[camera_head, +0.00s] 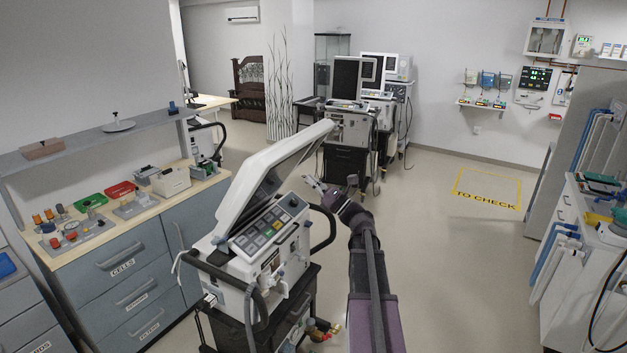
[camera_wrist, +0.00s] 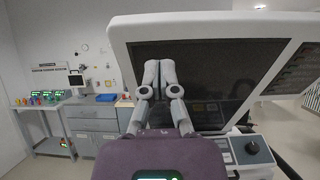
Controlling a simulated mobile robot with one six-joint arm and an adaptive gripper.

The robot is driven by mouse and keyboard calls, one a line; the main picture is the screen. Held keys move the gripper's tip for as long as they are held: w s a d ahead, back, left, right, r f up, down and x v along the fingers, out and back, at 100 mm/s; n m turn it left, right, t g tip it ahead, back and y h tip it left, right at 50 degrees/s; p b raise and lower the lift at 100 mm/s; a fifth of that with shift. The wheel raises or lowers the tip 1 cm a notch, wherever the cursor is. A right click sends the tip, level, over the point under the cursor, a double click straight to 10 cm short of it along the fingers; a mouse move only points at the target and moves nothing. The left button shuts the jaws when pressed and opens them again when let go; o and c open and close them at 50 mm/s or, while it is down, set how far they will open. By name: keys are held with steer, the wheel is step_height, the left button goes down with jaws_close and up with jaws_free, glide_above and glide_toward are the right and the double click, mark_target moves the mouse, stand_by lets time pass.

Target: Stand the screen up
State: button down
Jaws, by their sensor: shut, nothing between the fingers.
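The screen (camera_head: 264,170) belongs to the near ventilator (camera_head: 262,262) and leans at a slant over its key panel (camera_head: 268,226). Its white back and part of its dark face show. In the wrist view the dark screen face (camera_wrist: 225,75) with its white frame fills much of the picture. My gripper (camera_head: 312,182) is to the right of the screen, on its face side, above the panel's right end. In the wrist view the gripper's fingers (camera_wrist: 155,68) are together and empty, in front of the screen's left part. I cannot tell whether they touch it.
A drawer counter (camera_head: 120,222) with trays of small parts stands left of the ventilator, under a shelf (camera_head: 90,132). More ventilators (camera_head: 347,130) stand at the back. A white cabinet (camera_head: 580,260) is at the right. The floor between is clear, with a yellow "TO CHECK" marking (camera_head: 487,189).

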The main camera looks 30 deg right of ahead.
mark_target(284, 157)
steer(key=p+x, duration=0.5)
steer(key=x, duration=0.5)
steer(key=shift+w+r, duration=0.2)
steer(key=shift+w, duration=0.05)
steer(key=shift+w+a+r, duration=0.2)
steer(key=shift+w+a, duration=0.15)
steer(key=shift+w, duration=0.1)
steer(key=shift+a+p, duration=0.1)
steer(key=shift+p, duration=0.2)
